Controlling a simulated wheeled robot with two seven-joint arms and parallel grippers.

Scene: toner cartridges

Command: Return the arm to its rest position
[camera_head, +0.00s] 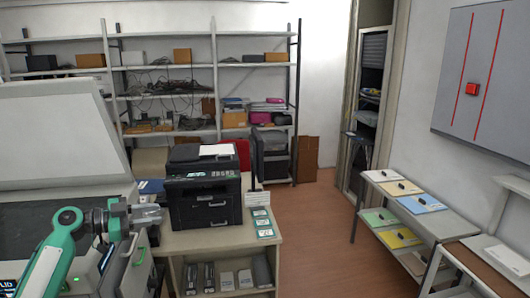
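My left arm comes in from the lower left, green and grey. My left gripper (148,214) points right, just left of the black printer (203,194) in the picture. I see nothing clearly held in it, but its fingers are too small to tell whether they are open or shut. The printer stands on a light cabinet (222,239) with white paper on top. Dark and pale cartridge-like items (228,279) stand on the shelf below. My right arm and gripper are not in view.
A large pale machine (60,135) stands at the left, close to my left arm. Small cards (262,223) lie beside the printer. Loaded shelving (208,68) lines the back wall. A side table (440,223) with coloured folders stands right. The floor (315,235) between is clear.

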